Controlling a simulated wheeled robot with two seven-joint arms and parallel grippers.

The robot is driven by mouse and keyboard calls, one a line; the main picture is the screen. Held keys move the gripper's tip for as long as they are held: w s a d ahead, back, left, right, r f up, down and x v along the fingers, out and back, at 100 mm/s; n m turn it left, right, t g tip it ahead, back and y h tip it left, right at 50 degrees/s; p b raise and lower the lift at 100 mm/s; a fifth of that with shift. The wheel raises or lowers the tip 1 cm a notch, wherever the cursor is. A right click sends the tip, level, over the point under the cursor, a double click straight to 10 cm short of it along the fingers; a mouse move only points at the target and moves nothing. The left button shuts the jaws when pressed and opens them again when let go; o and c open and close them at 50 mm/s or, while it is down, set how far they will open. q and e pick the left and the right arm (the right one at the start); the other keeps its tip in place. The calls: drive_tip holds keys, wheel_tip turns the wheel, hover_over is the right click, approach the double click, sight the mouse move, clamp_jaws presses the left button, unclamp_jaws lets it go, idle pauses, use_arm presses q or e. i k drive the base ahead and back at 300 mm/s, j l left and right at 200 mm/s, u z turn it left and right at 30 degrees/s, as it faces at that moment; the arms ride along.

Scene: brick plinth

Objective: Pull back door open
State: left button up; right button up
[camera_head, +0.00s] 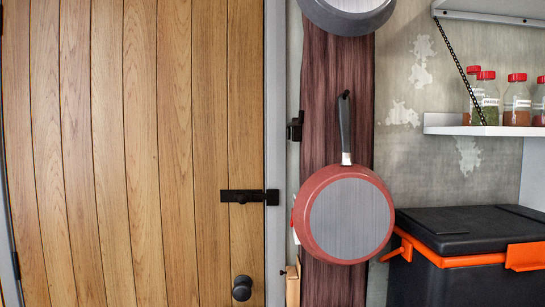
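The back door (140,150) is made of vertical wooden planks and fills the left half of the head view. It looks shut against the grey frame (278,120) on its right side. A round black knob (242,288) sits low near the door's right edge. Above the knob, a black bolt latch (248,196) reaches across from the door onto the frame. Neither of my grippers shows in the view.
Right of the door, a red pan (343,214) hangs on a dark wooden board (318,70). Another pan (348,12) hangs above it. A black box with orange latches (465,275) stands at lower right, under a white shelf (480,129) with several spice jars.

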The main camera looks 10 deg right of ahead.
sight(133, 128)
drive_tip(key=i+j+z, duration=0.25)
drive_tip(key=z, duration=0.15)
drive_tip(key=i+j+z, duration=0.15)
drive_tip(key=j+z, duration=0.15)
drive_tip(key=z, duration=0.15)
drive_tip(key=u, duration=1.25)
